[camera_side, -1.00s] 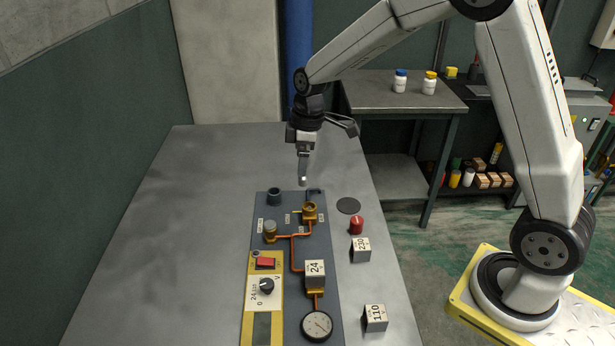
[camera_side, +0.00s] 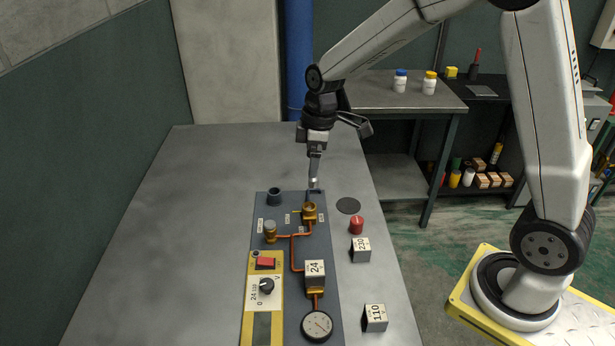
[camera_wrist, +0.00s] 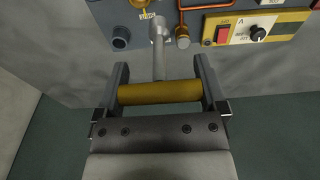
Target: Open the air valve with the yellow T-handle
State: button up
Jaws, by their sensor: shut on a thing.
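My gripper (camera_wrist: 160,95) is shut on the yellow bar of the T-handle (camera_wrist: 160,92), one finger at each end. The grey stem of the T-handle runs from the bar toward the panel in the wrist view. In the side view my gripper (camera_side: 316,150) is above the far end of the dark panel (camera_side: 325,245), with the stem pointing down. The stem's tip looks just beyond the brass fitting with the open top (camera_side: 309,212); I cannot tell its height or any contact. A second brass fitting (camera_side: 270,231) has a grey top. I cannot read which one is the air valve.
A dark round socket (camera_side: 274,197) stands at the panel's far left. A gauge (camera_side: 317,325), a 24 block (camera_side: 315,273) and a red switch (camera_side: 266,262) are on the panel. A red cylinder (camera_side: 356,225) and blocks stand right of it. The table's left is clear.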

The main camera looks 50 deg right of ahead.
jog(key=shift+f, duration=0.1)
jog(key=shift+w+d+f, duration=0.3)
jog(key=shift+w+f, duration=0.15)
jog(key=shift+f, duration=0.2)
jog(key=shift+w+d+f, duration=0.3)
jog(key=shift+w+f, duration=0.15)
jog(key=shift+f, duration=0.15)
jog(key=shift+w+d+f, duration=0.3)
jog(key=shift+w+f, duration=0.15)
jog(key=shift+f, duration=0.2)
jog(key=shift+f, duration=0.1)
jog(key=shift+f, duration=2.1)
jog(key=shift+f, duration=1.15)
jog(key=shift+n, duration=1.6)
